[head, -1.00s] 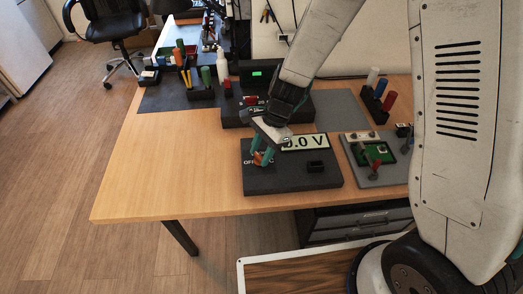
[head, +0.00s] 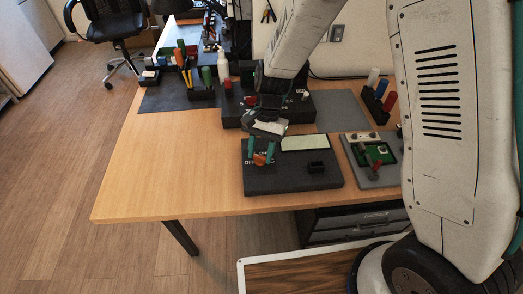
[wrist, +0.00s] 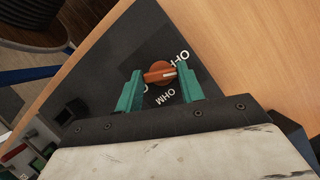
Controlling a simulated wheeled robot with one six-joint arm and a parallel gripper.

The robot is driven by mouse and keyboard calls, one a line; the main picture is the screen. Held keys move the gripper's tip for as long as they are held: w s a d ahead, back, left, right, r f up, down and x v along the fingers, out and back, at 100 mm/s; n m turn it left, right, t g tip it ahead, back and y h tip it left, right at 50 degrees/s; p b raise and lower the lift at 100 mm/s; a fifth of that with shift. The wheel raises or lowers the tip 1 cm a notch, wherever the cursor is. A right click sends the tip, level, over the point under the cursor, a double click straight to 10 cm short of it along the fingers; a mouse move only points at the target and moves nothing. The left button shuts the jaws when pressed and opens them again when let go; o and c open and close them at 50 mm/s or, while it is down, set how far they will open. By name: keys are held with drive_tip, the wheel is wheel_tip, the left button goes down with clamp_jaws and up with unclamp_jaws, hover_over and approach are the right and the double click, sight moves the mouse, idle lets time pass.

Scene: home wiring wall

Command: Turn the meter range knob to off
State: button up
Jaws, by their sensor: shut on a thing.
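The meter (head: 292,180) is a dark box near the front of the table, with a pale display (head: 305,143) that is blank. Its orange range knob (head: 260,159) sits at the left of its face, and also shows in the wrist view (wrist: 155,73). My gripper (wrist: 159,72) is shut on the knob, with one teal finger on each side. In the wrist view, the white mark on the knob points right, near the partly covered OFF label (wrist: 181,57). The OHM label shows below the knob. Another label at the left is mostly hidden by a finger.
A grey board with a green circuit (head: 380,153) lies right of the meter. A dark unit (head: 235,117) stands behind my gripper, and pen and tool holders (head: 200,92) stand at the back left. The table's left front (head: 170,180) is clear.

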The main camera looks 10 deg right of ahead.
drive_tip(key=n+h, duration=0.1)
drive_tip(key=n, duration=0.4)
drive_tip(key=shift+a+g+h, duration=0.15)
drive_tip(key=shift+g+h, duration=0.15)
drive_tip(key=shift+h, duration=0.1)
idle(0.3)
drive_tip(key=o, duration=1)
drive_tip(key=shift+w+r, duration=0.1)
drive_tip(key=v, duration=0.7)
drive_tip(key=shift+r, duration=0.3)
drive_tip(key=shift+w, duration=0.15)
